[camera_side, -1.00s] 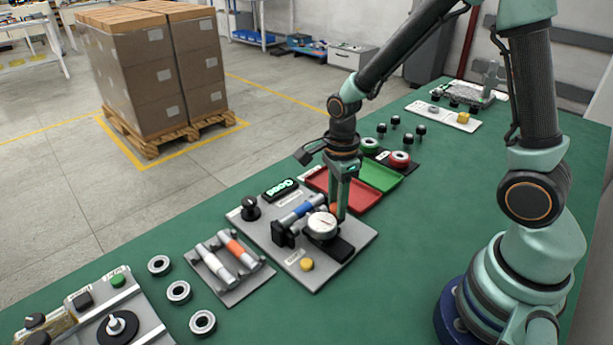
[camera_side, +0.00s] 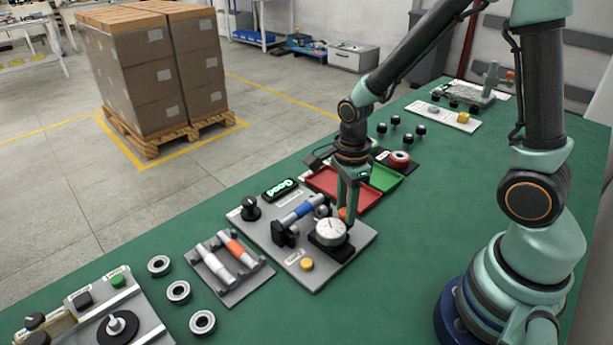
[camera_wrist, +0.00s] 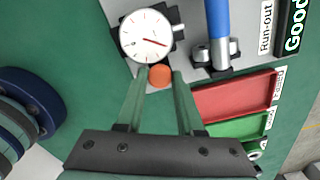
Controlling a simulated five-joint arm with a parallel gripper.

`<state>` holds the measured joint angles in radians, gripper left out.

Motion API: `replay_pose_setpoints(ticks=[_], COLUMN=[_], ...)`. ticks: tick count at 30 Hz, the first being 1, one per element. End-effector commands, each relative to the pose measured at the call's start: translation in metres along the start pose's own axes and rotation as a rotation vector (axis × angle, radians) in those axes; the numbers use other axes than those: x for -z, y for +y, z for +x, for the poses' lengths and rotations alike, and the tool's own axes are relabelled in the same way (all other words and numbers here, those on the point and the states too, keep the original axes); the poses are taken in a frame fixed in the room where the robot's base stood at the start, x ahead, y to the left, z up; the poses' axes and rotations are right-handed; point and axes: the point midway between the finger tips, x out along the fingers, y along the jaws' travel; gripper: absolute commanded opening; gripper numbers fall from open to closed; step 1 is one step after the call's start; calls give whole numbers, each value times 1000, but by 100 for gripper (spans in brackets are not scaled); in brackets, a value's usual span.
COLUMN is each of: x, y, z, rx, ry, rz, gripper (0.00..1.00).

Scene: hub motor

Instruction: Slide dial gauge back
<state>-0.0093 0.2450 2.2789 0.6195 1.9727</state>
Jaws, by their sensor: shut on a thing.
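The dial gauge (camera_side: 331,232), with a round white face and red needle, sits on its black slide on the grey run-out plate (camera_side: 355,247). It also shows in the wrist view (camera_wrist: 147,36). My gripper (camera_side: 345,212) is shut on the orange knob (camera_wrist: 160,76) beside the dial, with one finger on each side of it. The blue-banded shaft (camera_side: 301,213) lies in its holder on the same plate, to the left of the gauge. A gap shows between dial and shaft in the wrist view.
A display (camera_wrist: 295,28) reads "Good" by the "Run-out" label. Red (camera_side: 355,194) and green (camera_side: 384,177) trays lie behind the plate. A rack with an orange-banded shaft (camera_side: 236,248) stands to the left, and a yellow button (camera_side: 307,264) sits at the plate's front. Green bench is clear to the right.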

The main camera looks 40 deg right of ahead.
Motion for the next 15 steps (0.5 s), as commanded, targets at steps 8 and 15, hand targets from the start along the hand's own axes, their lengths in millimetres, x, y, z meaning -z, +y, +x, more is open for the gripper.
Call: replay_pose_setpoints(ticks=[8, 15], x=[4, 4], y=[10, 10], z=[-1, -1], rx=[1, -2], ry=[0, 1], rz=[-1, -1], gripper=[0, 67])
